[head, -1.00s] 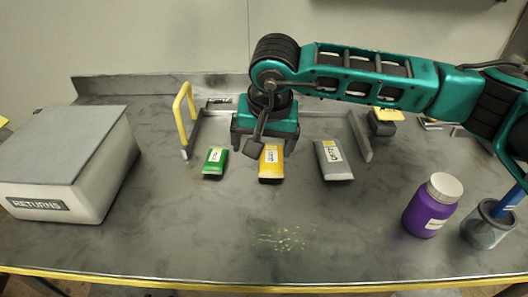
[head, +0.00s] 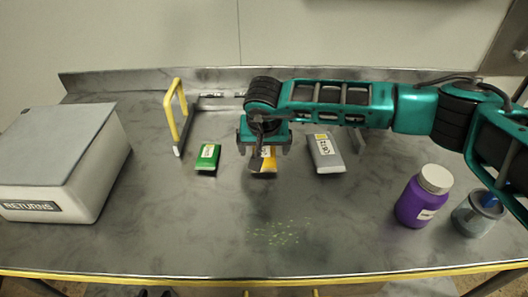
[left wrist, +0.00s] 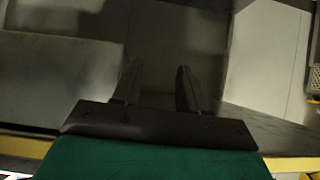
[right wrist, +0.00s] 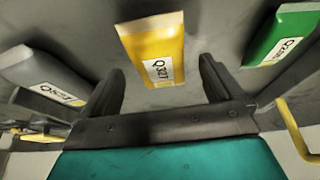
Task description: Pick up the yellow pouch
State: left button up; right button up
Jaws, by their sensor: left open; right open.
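The yellow pouch (head: 262,167) lies on the grey bench between a green pouch (head: 207,158) and a grey pouch (head: 325,153). My right gripper (head: 264,150) is over the yellow pouch's far part and hides some of it. In the right wrist view the yellow pouch (right wrist: 152,48), with a white label, lies beyond the fingertips, roughly in line with the gap. The right gripper (right wrist: 162,70) is open and empty there. My left gripper (left wrist: 157,75) is open and empty in the left wrist view and is outside the head view.
A RETURNS box (head: 60,165) stands at the left. A purple jar (head: 424,197) and a grey cup (head: 477,214) stand at the right. The bench's front middle is clear except for greenish specks (head: 278,233).

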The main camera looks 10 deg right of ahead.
jog(key=shift+x, duration=0.85)
jog(key=shift+c, duration=0.2)
jog(key=c, duration=1.1)
jog(key=shift+r, duration=0.1)
jog(key=shift+c, duration=0.2)
